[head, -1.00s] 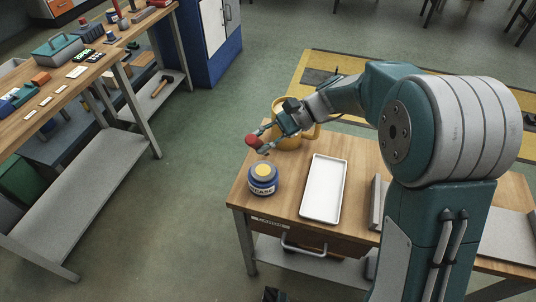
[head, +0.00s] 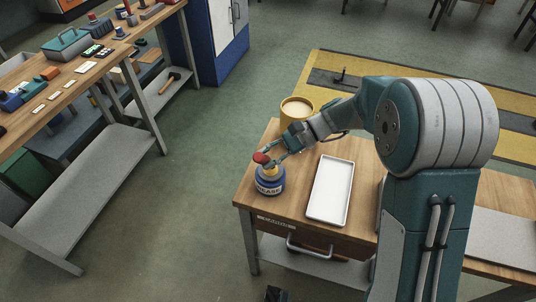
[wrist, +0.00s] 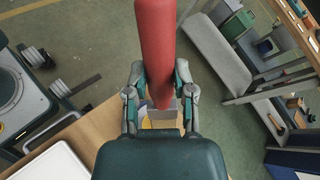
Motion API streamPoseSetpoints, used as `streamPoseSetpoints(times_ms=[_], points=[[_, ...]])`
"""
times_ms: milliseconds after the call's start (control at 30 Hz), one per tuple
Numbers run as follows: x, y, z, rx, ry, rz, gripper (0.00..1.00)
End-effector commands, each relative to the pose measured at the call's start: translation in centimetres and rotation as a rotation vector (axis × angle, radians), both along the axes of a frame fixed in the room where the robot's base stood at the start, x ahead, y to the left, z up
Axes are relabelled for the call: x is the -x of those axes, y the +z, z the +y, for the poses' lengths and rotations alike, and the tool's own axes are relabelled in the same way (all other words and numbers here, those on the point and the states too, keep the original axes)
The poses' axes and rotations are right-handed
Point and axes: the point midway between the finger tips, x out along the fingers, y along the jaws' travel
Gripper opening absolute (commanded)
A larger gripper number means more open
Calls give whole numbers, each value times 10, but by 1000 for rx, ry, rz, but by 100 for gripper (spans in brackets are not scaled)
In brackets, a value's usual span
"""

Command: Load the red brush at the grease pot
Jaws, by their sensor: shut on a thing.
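The red brush (wrist: 157,45) is between my gripper's fingers (wrist: 160,78), its thick red handle towards the wrist camera. In the head view the brush (head: 261,157) stands roughly upright over the grease pot (head: 270,185), a blue jar labelled GREASE at the table's left corner. My gripper (head: 273,158) is shut on the brush just above the pot. The brush's lower end is at the pot's mouth; I cannot tell whether it touches the grease. A bit of yellow shows below the fingers in the wrist view.
A white tray (head: 328,190) lies to the right of the grease pot on the wooden table (head: 290,205). A cluttered workbench (head: 95,75) stands at the left, across open floor.

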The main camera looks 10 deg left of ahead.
Motion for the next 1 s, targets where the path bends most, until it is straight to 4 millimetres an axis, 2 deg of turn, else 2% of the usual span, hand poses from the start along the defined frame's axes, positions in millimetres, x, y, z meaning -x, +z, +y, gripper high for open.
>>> streamPoseSetpoints(times_ms=[1000], points=[[0, -6, -1, -1, 0, 1, 0]])
